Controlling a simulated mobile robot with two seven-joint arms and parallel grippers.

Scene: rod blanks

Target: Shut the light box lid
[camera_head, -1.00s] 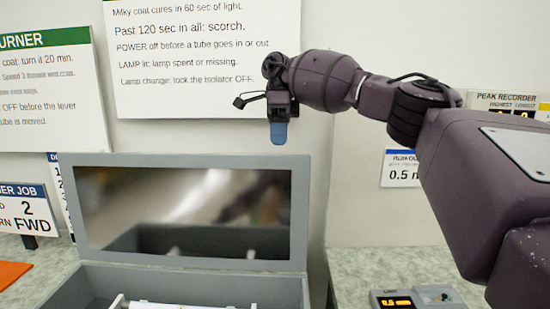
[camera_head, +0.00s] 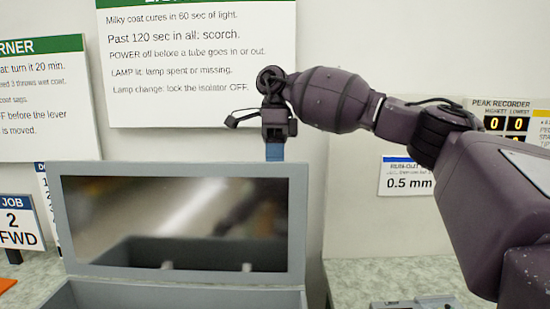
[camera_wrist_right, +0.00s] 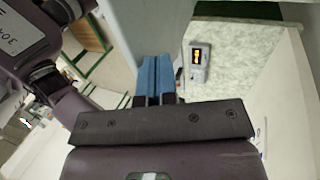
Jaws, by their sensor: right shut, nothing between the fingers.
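The light box (camera_head: 180,296) stands on the bench at lower left of the head view; only its back upper part shows. Its grey-framed lid (camera_head: 296,225) stands open, near upright, with a dark mirror-like inner face. My right gripper (camera_head: 275,152) is above the lid's top edge near its right end, pointing down, with blue fingers shut and empty. The lid's edge seems to cover the fingertips; contact cannot be told. In the right wrist view the shut fingers (camera_wrist_right: 156,78) lie in front of a pale grey surface. My left gripper is not in view.
Instruction signs (camera_head: 195,60) hang on the wall behind. A job sign (camera_head: 18,222) stands at left.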

